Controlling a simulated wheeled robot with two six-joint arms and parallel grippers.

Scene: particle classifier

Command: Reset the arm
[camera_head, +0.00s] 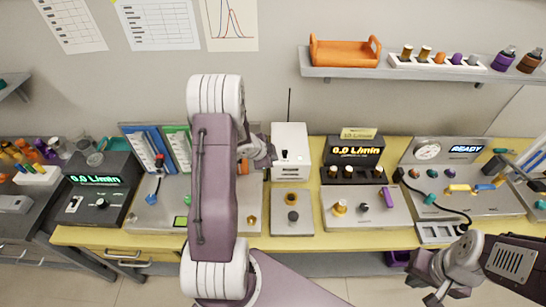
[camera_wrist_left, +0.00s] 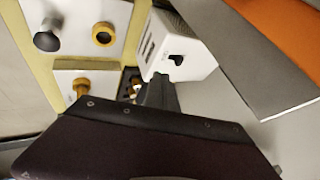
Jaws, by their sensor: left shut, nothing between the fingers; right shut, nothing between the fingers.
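My left arm rises through the middle of the head view and bends over the bench. Its left gripper (camera_head: 268,152) is mostly hidden behind the arm link, just left of a white box with an antenna (camera_head: 291,143). In the left wrist view the left gripper (camera_wrist_left: 158,82) is dark, shut and empty, its tip overlapping the lower edge of the white box (camera_wrist_left: 178,48). My right arm comes in from the lower right. Its right gripper (camera_head: 432,292) is low in front of the bench's front edge, shut and empty, partly cut off by the frame.
The yellow bench (camera_head: 330,238) carries several instrument panels, including a 0.0 L/min display (camera_head: 355,151) and a READY display (camera_head: 466,148). A wall shelf (camera_head: 350,72) holds an orange tray (camera_head: 345,52). A grey side bench (camera_head: 35,225) stands left. A purple bin (camera_head: 398,258) is below the bench.

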